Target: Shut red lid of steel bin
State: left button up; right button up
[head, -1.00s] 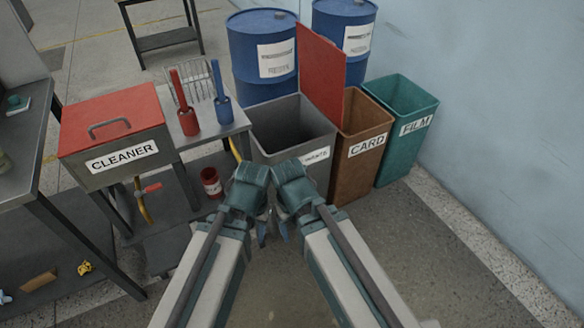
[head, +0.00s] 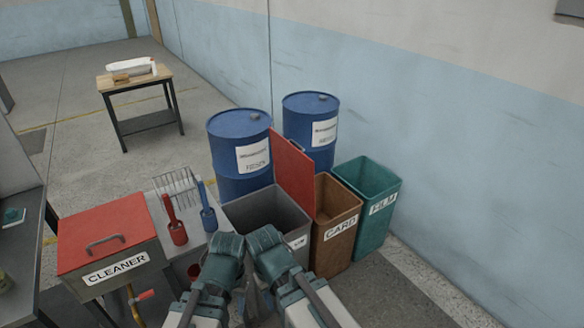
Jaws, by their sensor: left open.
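The steel bin (head: 250,207) is a grey open-topped box in the middle of the head view. Its red lid (head: 293,172) stands upright along the bin's right side, with a small handle near its top edge. The bin's front label is partly covered by my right arm. My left gripper (head: 239,298) is open, low in front of the bin and apart from the lid. My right gripper (head: 263,298) is beside it; its fingers are mostly hidden, so I cannot tell its jaw state.
A brown CARD bin (head: 335,222) and green FILM bin (head: 376,208) stand right of the steel bin. Blue drums (head: 240,158) are behind. A red-topped CLEANER box (head: 108,240) and a bench with red and blue tools are left. A wall bounds the right.

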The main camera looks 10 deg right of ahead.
aim_at(294, 172)
jog(key=l+u, duration=0.15)
jog(key=u, duration=0.15)
jog(key=i+l+u, duration=0.1)
jog(key=u, duration=0.2)
jog(key=l+u, duration=0.25)
jog(key=l, duration=0.5)
jog(key=l+u, duration=0.25)
jog(key=l, duration=1.25)
jog(key=l+u, duration=0.1)
jog(key=l, duration=0.7)
jog(key=k+l, duration=0.15)
jog(key=l, duration=0.6)
